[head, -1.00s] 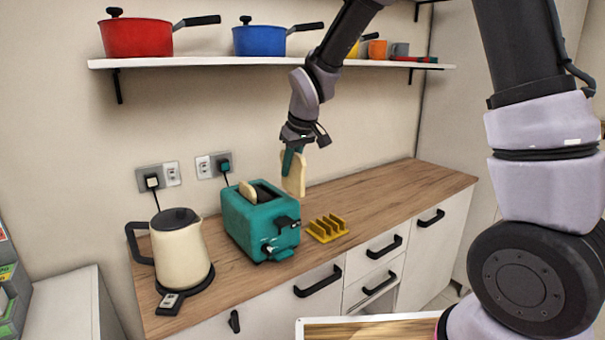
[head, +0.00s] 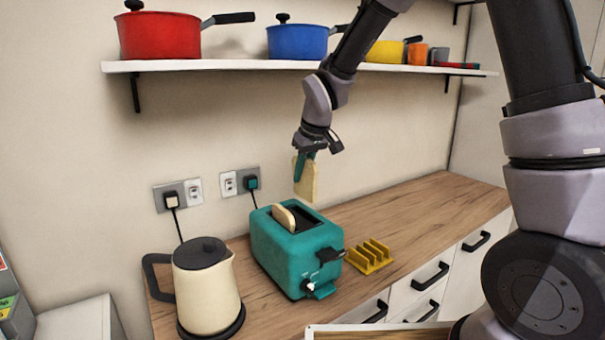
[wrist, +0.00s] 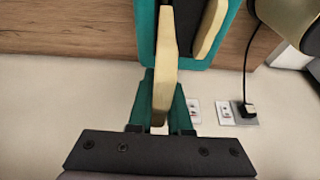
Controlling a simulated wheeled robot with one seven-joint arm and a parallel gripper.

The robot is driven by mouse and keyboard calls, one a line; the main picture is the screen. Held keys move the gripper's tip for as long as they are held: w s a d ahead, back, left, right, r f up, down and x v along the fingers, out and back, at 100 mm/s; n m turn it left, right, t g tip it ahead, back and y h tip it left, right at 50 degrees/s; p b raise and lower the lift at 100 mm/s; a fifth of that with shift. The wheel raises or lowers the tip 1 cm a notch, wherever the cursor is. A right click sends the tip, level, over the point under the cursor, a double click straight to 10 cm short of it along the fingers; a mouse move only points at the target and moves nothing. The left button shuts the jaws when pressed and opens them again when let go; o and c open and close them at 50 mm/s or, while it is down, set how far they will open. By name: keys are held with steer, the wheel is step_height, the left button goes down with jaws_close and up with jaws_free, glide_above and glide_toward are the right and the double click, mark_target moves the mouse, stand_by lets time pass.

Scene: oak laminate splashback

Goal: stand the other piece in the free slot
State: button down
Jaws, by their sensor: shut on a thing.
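My gripper (head: 305,160) is shut on a slice of bread (head: 307,183) and holds it upright in the air, above and slightly right of the toaster's top. The held slice also shows between the fingers in the wrist view (wrist: 165,75). The teal toaster (head: 291,257) stands on the worktop. Another slice (head: 285,217) stands in its left slot, its top sticking out. The right slot (head: 308,215) looks dark and empty. In the wrist view, the held slice overlaps the toaster (wrist: 146,40) and the standing slice (wrist: 208,28) is beside it.
A yellow toast rack (head: 370,257) stands right of the toaster. A cream kettle (head: 208,285) stands to its left. A shelf (head: 225,66) with a red pot (head: 160,35) and a blue pot (head: 297,41) hangs above. The worktop's right part is clear.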

mark_target(302, 197)
stand_by(0.3)
steer(key=shift+f, duration=2.1)
steer(key=shift+f, duration=0.2)
steer(key=shift+f, duration=0.95)
steer(key=shift+f, duration=0.1)
